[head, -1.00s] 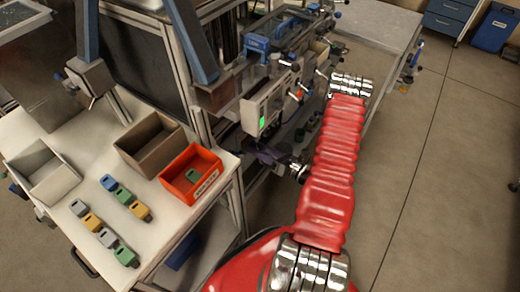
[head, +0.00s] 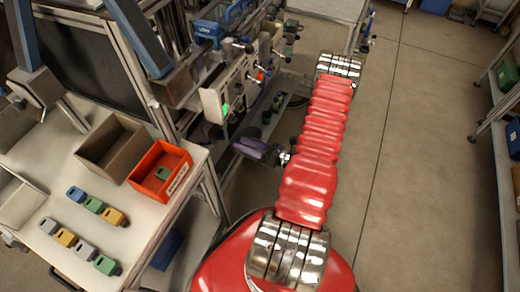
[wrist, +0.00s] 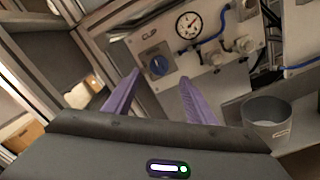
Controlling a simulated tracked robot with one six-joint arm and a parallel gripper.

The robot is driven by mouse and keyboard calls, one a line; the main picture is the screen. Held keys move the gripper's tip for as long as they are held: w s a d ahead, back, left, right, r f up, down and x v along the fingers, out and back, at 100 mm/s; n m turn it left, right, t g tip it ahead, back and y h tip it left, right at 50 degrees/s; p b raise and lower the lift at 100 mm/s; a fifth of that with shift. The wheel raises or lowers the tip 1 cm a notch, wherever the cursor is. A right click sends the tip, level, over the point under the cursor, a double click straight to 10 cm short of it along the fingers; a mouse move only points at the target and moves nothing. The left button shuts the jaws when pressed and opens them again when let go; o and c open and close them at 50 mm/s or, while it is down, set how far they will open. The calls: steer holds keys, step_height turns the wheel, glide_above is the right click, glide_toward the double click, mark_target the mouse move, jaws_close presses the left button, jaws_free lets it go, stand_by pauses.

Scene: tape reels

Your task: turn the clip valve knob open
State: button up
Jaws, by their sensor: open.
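The clip valve knob (wrist: 157,66) is a blue round knob on a grey square plate, fixed to a light panel (wrist: 226,66) in the wrist view. A small label, which seems to read CLIP, is above it. My gripper (wrist: 160,78) is open, with its purple fingers pointing at the panel. The knob appears between the two fingertips, and the fingers look apart from it. In the head view my gripper (head: 256,149) is low beside the machine. I cannot make out the knob there.
A pressure gauge (wrist: 188,25), blue hose and fittings are on the panel right of the knob. A grey cup (wrist: 267,117) stands at the right. In the head view an orange bin (head: 160,170) and several coloured clips lie on the left table.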

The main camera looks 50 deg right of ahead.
steer(key=v, duration=0.6)
steer(key=shift+d, duration=0.1)
stand_by(0.6)
steer(key=s+a+f+n+g+y, duration=0.1)
steer(key=s+a+n+g+y, duration=0.3)
steer(key=a, duration=0.3)
steer(key=s+a+r+n+g+y, duration=0.1)
steer(key=s+a+r+n+g, duration=0.15)
steer(key=r+n+g, duration=0.35)
steer(key=s+a+r+n+g, duration=0.1)
steer(key=a+r+n+g, duration=0.25)
steer(key=n, duration=0.45)
steer(key=w+a+r+n+g+h, duration=0.1)
steer(key=a+r+n+g+h, duration=0.25)
steer(key=r+n+h, duration=0.85)
steer(key=a+r+n+t, duration=0.2)
steer(key=a+r+n, duration=0.2)
steer(key=r, duration=0.5)
steer(key=a+r+n+t+y, duration=0.1)
steer(key=a+r+n+t, duration=0.2)
steer(key=a+r+n, duration=0.2)
step_height(320, 180, up, 4)
steer(key=a, duration=0.2)
steer(key=shift+w+a+r+t, duration=0.25)
steer(key=shift+w+t, duration=0.05)
steer(key=shift+w, duration=0.1)
